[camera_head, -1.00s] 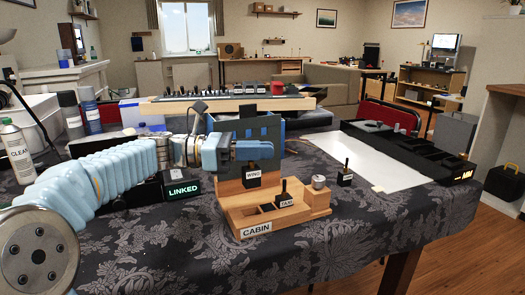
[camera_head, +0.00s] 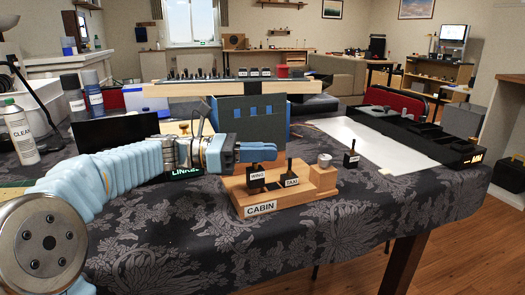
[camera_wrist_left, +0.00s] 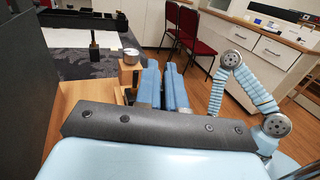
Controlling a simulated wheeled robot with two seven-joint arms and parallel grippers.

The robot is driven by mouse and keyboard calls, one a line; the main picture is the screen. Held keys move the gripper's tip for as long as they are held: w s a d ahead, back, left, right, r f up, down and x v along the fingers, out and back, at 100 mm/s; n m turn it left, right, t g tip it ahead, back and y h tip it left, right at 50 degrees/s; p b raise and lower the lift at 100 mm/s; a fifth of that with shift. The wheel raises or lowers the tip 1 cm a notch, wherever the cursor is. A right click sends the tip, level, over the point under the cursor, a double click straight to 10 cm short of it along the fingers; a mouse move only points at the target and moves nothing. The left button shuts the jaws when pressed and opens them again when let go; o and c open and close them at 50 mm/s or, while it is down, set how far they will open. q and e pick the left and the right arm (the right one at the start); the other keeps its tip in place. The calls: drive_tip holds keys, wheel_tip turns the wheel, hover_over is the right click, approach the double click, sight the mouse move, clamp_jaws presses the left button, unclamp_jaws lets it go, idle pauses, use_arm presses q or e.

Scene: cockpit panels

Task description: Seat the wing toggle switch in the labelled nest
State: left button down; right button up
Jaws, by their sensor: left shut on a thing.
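The wing toggle switch (camera_head: 257,178) is a black block with a white WING label. It is at the left opening of the wooden CABIN nest (camera_head: 243,197), beside the TAXI switch (camera_head: 291,178), which stands upright with its lever up. I cannot tell if the wing block is fully down. My left gripper (camera_head: 262,151) is shut on the wing switch, its blue fingers directly above the block and hiding its lever. In the left wrist view the fingers (camera_wrist_left: 162,86) are nearly together, and the switch is hidden. My right gripper is not in view.
A metal knob (camera_head: 325,159) sits on the nest's raised right end. A loose black switch (camera_head: 351,158) stands to its right, near a white sheet (camera_head: 375,150). A blue-grey panel (camera_head: 262,112) stands behind the nest. A long black tray (camera_head: 425,138) lies at the right.

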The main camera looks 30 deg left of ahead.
sight(252, 167)
use_arm(q)
drive_tip(key=shift+p, duration=0.9)
idle(1.3)
drive_tip(key=shift+f+b, duration=0.85)
drive_tip(key=shift+f, duration=0.8)
drive_tip(key=c, duration=1.2)
unclamp_jaws()
drive_tip(key=shift+o, duration=0.2)
drive_tip(key=v, duration=0.7)
drive_tip(key=shift+s+a, duration=0.15)
drive_tip(key=shift+a, duration=0.1)
